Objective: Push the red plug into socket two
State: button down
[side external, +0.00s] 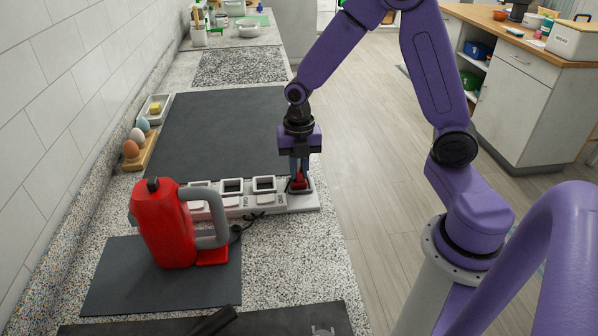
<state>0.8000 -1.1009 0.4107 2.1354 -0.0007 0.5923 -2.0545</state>
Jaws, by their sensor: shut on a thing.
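A pale socket strip (240,204) lies across the counter with several square sockets and small labels, which I cannot read for sure. My gripper (299,176) points down over the rightmost socket and is shut on the red plug (299,184). The plug sits low at that socket; I cannot tell whether it is inside it or just above it. The strip's left end is partly hidden by the red kettle.
The red kettle (166,225) with a grey handle stands on a dark mat (110,285) in front of the strip. A dark cord (252,217) lies beside the strip. An egg holder (140,155) is at the wall. A large dark mat (210,130) behind is clear.

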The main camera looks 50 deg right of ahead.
aim_at(300, 170)
jog(key=shift+r, duration=0.45)
notch_tip(300, 170, up, 2)
jog(key=shift+s+r, duration=0.1)
jog(key=shift+r, duration=0.15)
jog(key=s+r, duration=0.9)
jog(key=s, duration=0.5)
jog(key=w+a+f, duration=0.1)
jog(key=w+a, duration=0.3)
jog(key=w, duration=0.4)
jog(key=w+a+f, duration=0.1)
jog(key=w+a, duration=0.2)
jog(key=w, duration=0.6)
jog(key=w+a+f, duration=0.2)
jog(key=w+a, duration=0.2)
jog(key=w, duration=0.5)
jog(key=shift+a, duration=0.3)
jog(key=shift+s, duration=0.1)
jog(key=shift+f, duration=2.8)
